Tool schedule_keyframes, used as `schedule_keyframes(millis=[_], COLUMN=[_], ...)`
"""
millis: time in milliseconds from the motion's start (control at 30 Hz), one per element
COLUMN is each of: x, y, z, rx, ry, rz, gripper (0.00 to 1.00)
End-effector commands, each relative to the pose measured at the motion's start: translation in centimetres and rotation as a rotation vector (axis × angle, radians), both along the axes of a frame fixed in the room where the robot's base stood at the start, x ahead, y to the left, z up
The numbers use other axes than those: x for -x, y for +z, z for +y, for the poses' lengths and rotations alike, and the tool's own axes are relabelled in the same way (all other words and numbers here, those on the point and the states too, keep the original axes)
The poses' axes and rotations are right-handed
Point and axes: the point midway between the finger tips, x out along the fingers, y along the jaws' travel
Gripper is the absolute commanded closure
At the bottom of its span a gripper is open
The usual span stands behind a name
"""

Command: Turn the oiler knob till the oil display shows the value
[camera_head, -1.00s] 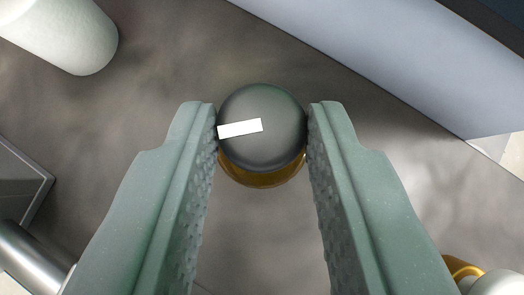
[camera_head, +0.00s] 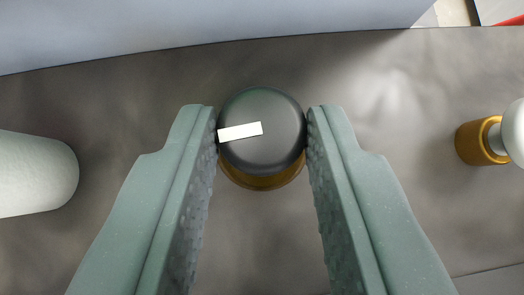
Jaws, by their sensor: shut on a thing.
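The oiler knob (camera_head: 265,155) is a dark grey round cap with a white pointer mark, seen from above in the head camera view. The white mark runs from the knob's left edge to its middle. A brass-coloured base (camera_head: 262,181) shows under the knob's lower edge. My gripper (camera_head: 262,135) has its two green fingers on the left and right sides of the knob, shut on it. The oil display is not in view.
A white rounded cylinder (camera_head: 35,174) lies at the left. A brass fitting (camera_head: 474,143) with a white round end stands at the right. A pale blue-grey block (camera_head: 200,25) spans the top.

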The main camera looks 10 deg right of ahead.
Motion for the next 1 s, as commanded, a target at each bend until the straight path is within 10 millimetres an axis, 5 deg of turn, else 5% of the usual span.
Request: schedule_keyframes(millis=[833,867,900,933,1000], x=[0.05,0.05,0.05,0.05,0.03], y=[-0.23,-0.23,-0.23,-0.23,-0.2], z=[0.23,0.23,0.23,0.23,0.21], rx=[-0.002,-0.002,-0.002,-0.002,-0.002], ry=[-0.091,-0.091,-0.091,-0.091,-0.091], rz=[0.004,0.005,0.004,0.004,0.004], gripper=[0.96,0.71,0.59,0.51,0.51])
